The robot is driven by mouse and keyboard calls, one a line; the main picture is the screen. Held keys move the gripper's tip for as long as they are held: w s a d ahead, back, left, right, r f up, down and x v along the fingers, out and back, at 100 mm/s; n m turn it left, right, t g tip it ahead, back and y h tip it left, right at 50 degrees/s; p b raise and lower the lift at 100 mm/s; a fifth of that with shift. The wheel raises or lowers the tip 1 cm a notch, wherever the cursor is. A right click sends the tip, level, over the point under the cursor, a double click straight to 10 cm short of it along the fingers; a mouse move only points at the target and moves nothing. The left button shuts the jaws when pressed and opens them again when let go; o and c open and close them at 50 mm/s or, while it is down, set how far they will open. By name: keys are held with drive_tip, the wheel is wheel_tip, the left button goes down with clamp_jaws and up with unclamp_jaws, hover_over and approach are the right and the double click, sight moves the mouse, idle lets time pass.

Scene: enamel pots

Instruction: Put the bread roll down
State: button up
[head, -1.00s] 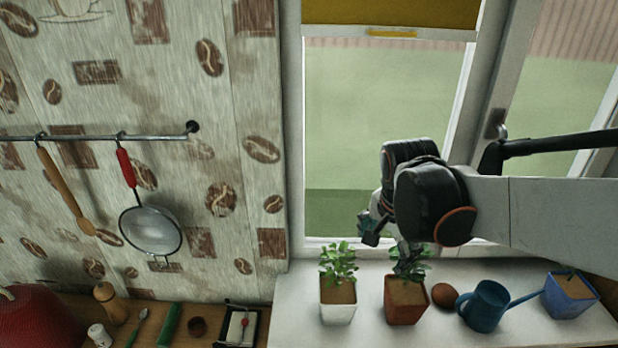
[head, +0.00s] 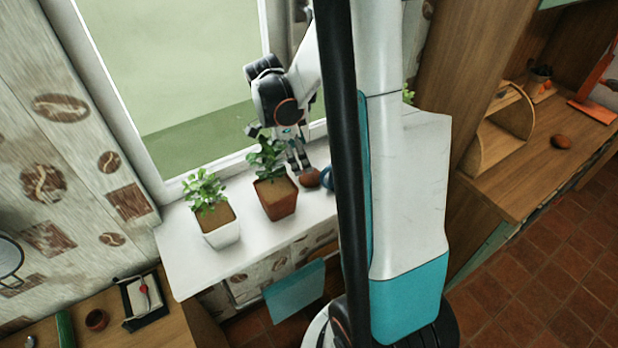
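A brown bread roll (head: 310,178) is on the white windowsill, just right of the terracotta-coloured plant pot. My gripper (head: 299,167) points down with its fingertips at the roll's upper left side. The fingers are small and partly overlap each other, so I cannot tell whether they are open, shut or touching the roll. A second brown, roll-like object (head: 561,142) lies on the wooden counter at the right, apart from my gripper.
A terracotta-coloured pot (head: 277,202) and a white pot (head: 220,232), both with plants, stand left of my gripper. The blue watering can (head: 327,178) is mostly hidden behind my arm. The wooden counter (head: 512,190) has free room around the second roll.

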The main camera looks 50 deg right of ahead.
sight(310, 176)
drive_tip(key=b+x, duration=0.2)
drive_tip(key=x, duration=0.6)
drive_tip(key=shift+d+f, duration=0.2)
drive_tip(key=shift+s, duration=0.1)
drive_tip(key=c, duration=1.2)
drive_tip(key=shift+r, duration=0.2)
